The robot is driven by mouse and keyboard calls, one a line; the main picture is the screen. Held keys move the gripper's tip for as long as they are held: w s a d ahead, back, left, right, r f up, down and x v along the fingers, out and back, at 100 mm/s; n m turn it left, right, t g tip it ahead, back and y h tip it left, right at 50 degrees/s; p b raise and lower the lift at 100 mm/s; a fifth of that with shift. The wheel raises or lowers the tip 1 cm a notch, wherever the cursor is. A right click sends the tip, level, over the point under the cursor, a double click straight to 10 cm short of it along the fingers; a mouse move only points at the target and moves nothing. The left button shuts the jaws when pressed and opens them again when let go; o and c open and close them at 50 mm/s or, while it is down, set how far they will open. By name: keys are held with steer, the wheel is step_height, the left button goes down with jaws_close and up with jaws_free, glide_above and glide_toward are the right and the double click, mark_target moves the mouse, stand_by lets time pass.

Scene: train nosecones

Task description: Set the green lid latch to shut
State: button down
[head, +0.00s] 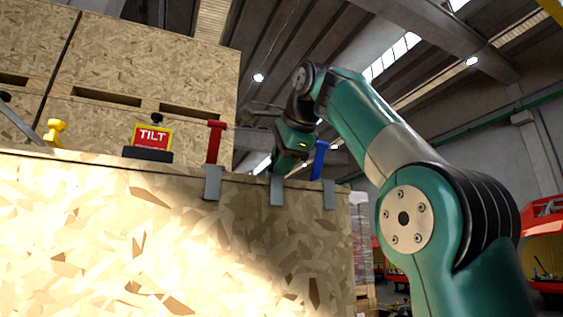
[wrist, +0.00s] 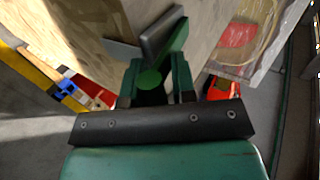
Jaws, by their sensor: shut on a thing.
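The green lid latch (wrist: 177,40) shows in the wrist view as a green lever with a round end between my gripper's fingers, beside its grey bracket (wrist: 160,36). My gripper (wrist: 156,84) is shut on it. In the head view my gripper (head: 284,163) is at the top edge of the wooden crate, above the middle grey bracket (head: 277,191). The green latch is mostly hidden there behind my gripper, so its exact angle is hard to tell.
A red latch (head: 214,143) stands upright to the left and a blue latch (head: 319,160) to the right, close to my gripper. A TILT sign (head: 152,137) and a yellow knob (head: 56,131) are farther left on the crate (head: 150,240). Larger crates (head: 150,60) rise behind.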

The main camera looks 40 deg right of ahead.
steer(key=shift+w+f, duration=0.1)
steer(key=shift+f, duration=0.2)
steer(key=c, duration=1.1)
jaws_free()
steer(key=shift+o, duration=0.2)
steer(key=shift+r, duration=0.25)
steer(key=shift+s+a+r, duration=0.1)
steer(key=shift+s+r, duration=0.1)
steer(key=shift+s, duration=0.1)
steer(key=p+v, duration=0.5)
steer(key=v, duration=1.1)
steer(key=shift+s+r+p, duration=0.15)
steer(key=shift+s+p, duration=0.1)
steer(key=shift+p, duration=0.05)
